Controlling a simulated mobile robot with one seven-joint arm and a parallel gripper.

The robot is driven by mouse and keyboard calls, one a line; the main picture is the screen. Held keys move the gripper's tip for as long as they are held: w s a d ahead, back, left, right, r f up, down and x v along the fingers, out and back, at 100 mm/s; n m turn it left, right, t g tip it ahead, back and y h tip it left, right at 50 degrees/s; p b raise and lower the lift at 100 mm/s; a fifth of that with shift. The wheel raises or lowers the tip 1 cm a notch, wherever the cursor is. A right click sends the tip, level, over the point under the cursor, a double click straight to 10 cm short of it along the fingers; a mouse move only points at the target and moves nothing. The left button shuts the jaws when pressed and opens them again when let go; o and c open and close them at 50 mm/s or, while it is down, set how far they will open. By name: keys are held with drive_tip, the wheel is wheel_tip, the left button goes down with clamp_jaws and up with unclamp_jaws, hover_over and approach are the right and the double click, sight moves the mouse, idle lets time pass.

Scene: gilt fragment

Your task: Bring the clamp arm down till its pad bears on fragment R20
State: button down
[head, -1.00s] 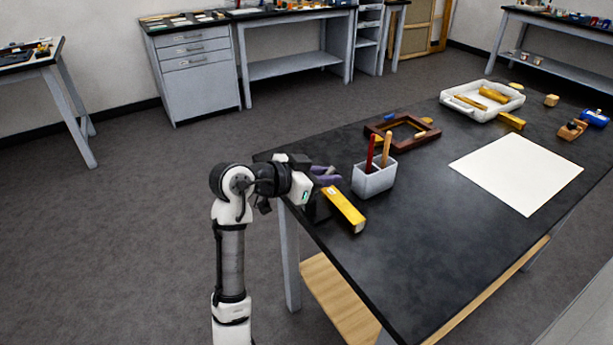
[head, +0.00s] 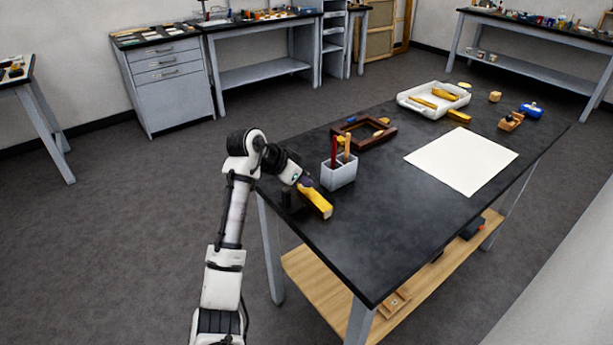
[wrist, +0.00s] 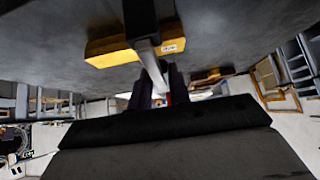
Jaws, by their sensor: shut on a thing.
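Fragment R20 (head: 318,204), a gilt yellow bar, lies at the table's near left corner. In the wrist view the bar (wrist: 112,50) carries a small white label, too small to read. A dark upright clamp (head: 286,196) stands beside its left end. In the wrist view the grey clamp arm (wrist: 149,55) runs across the bar and in between my fingers. My gripper (wrist: 160,88) is shut on the clamp arm; in the head view my gripper (head: 305,181) is just above and behind the bar. The pad is hidden, so I cannot tell whether it touches the bar.
A grey cup (head: 339,173) with a red and a wooden handle stands close to the right. Behind it lies a brown frame (head: 364,132). A white tray (head: 434,100) with gilt pieces and a white sheet (head: 462,160) are farther right. The table's near middle is clear.

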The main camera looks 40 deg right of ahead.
drive_tip(key=shift+d+f+y+p, duration=0.1)
drive_tip(key=shift+f+y+p, duration=0.2)
drive_tip(key=shift+y+p, duration=0.65)
drive_tip(key=shift+f, duration=0.15)
drive_tip(key=c, duration=1.5)
unclamp_jaws()
drive_tip(key=b+v, duration=0.3)
drive_tip(key=v, duration=1.1)
drive_tip(key=shift+d, duration=0.2)
